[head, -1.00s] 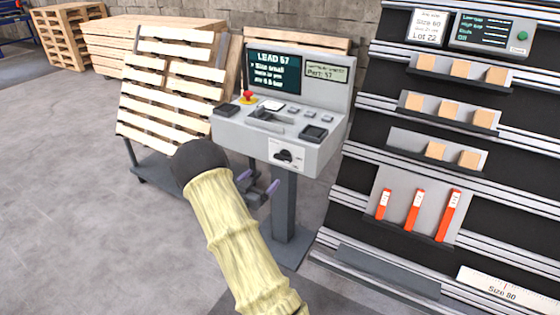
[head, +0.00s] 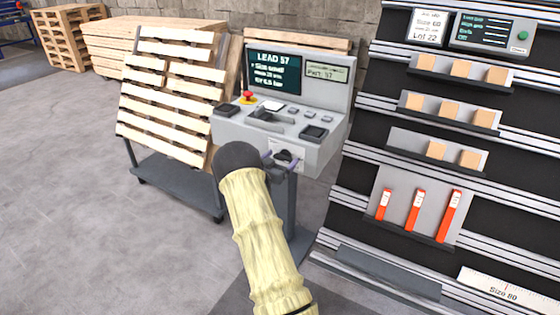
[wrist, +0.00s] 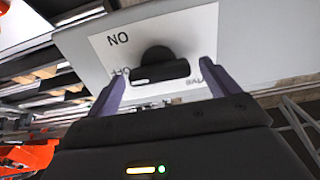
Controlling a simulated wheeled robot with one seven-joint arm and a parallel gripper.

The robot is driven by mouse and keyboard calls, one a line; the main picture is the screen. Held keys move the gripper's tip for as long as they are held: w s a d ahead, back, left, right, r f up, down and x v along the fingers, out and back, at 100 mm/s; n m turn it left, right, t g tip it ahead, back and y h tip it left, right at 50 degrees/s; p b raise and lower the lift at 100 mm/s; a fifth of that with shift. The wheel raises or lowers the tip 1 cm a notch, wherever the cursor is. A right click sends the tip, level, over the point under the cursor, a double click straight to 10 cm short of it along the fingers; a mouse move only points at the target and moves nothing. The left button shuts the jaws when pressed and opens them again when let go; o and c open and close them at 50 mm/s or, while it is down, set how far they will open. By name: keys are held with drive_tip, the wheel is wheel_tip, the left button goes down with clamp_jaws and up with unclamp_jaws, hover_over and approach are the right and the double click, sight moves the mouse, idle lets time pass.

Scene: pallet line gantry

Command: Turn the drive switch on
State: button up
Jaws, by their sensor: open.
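The drive switch is a black rotary knob (head: 286,156) on a white plate, low on the front of the grey console (head: 322,155). In the wrist view the knob (wrist: 160,68) is large, with its bar lying across the picture. In the head view my gripper (head: 279,161) is at the console front, and my arm covers part of the area below the plate.
The console carries a screen (head: 274,72), a red emergency button (head: 248,97) and several small keys. A pallet (head: 165,95) leans on a cart at left. A slatted rack (head: 350,210) with blocks and red-orange tools stands close at right. Open floor (head: 70,200) lies at left.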

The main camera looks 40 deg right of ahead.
drive_tip(key=c, duration=1)
